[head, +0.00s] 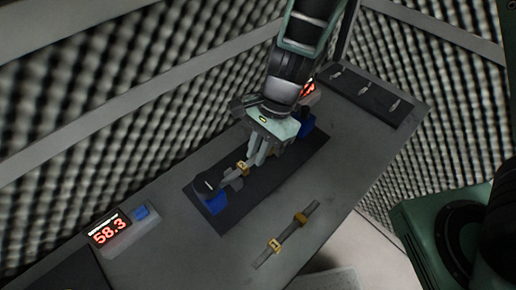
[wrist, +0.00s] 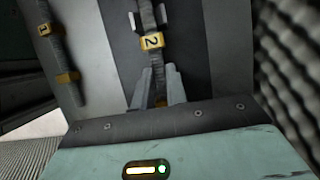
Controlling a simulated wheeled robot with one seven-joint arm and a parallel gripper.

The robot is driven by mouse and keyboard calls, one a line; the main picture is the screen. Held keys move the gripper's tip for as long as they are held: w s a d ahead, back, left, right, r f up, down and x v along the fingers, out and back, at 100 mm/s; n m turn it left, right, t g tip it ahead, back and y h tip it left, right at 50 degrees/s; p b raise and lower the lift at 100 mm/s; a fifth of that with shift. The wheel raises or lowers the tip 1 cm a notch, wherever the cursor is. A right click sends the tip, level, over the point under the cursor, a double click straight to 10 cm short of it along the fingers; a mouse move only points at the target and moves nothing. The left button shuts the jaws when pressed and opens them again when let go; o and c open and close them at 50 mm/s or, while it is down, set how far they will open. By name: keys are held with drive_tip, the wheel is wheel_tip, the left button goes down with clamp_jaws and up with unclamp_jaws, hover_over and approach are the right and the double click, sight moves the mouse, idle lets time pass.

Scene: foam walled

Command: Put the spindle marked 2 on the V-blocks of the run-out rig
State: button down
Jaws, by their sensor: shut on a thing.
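The spindle marked 2 is a grey shaft with a yellow tag (head: 242,166); in the wrist view its tag (wrist: 152,41) reads 2. My gripper (head: 259,155) is shut on this spindle, and its fingers also show in the wrist view (wrist: 156,92). The run-out rig is a dark base plate (head: 250,204) with blue end blocks (head: 216,204). The spindle lies along the plate. Its far end in the wrist view passes between the grey sides of a V-block (wrist: 133,21). I cannot tell whether it touches the block. The other V-block is hidden by my gripper.
The spindle marked 1 (head: 287,234) lies on the bench (head: 330,185) beside the rig. A readout showing 58.3 (head: 109,231) stands at the near left. A dark tray (head: 373,97) with several small parts lies at the far right. Foam walls enclose the bench.

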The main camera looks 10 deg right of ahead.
drive_tip(key=shift+f, duration=0.15)
drive_tip(key=c, duration=1.4)
unclamp_jaws()
